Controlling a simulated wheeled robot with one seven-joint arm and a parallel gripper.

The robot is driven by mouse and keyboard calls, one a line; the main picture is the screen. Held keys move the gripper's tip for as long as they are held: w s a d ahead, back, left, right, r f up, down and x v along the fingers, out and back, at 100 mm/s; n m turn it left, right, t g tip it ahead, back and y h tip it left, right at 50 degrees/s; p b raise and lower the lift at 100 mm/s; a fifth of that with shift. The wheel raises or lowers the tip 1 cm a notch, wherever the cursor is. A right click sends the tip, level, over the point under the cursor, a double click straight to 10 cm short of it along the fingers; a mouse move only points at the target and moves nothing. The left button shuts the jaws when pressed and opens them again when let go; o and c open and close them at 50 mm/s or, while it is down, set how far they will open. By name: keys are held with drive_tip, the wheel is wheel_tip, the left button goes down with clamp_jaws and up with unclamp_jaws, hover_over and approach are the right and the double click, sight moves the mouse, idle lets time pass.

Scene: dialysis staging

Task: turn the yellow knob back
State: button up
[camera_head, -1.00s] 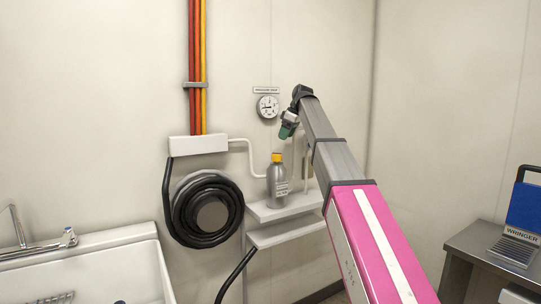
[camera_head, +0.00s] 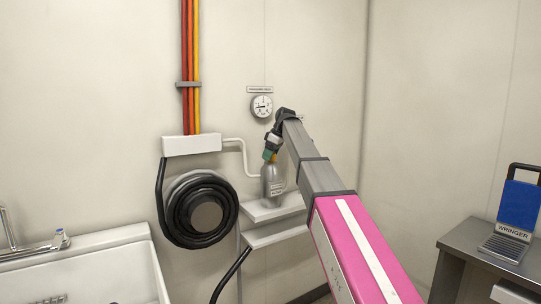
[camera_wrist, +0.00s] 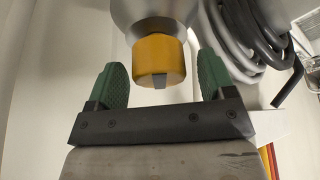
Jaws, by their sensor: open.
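The yellow knob (camera_wrist: 158,60) caps the grey bottle (camera_wrist: 150,12) and sits between the two green finger pads of my gripper (camera_wrist: 162,80) in the wrist view. My gripper is open, with a gap on each side of the knob. In the head view the grey bottle (camera_head: 273,182) stands upright on the white wall shelf (camera_head: 272,212). There my gripper (camera_head: 270,154) is at the bottle's top and hides most of the knob.
A round gauge (camera_head: 262,106) is on the wall above the bottle. A coiled black hose (camera_head: 197,209) hangs left of the shelf. A white sink (camera_head: 110,265) is at lower left. A wringer (camera_head: 517,215) stands on a metal table (camera_head: 470,255) at right.

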drive_tip(key=c, duration=0.9)
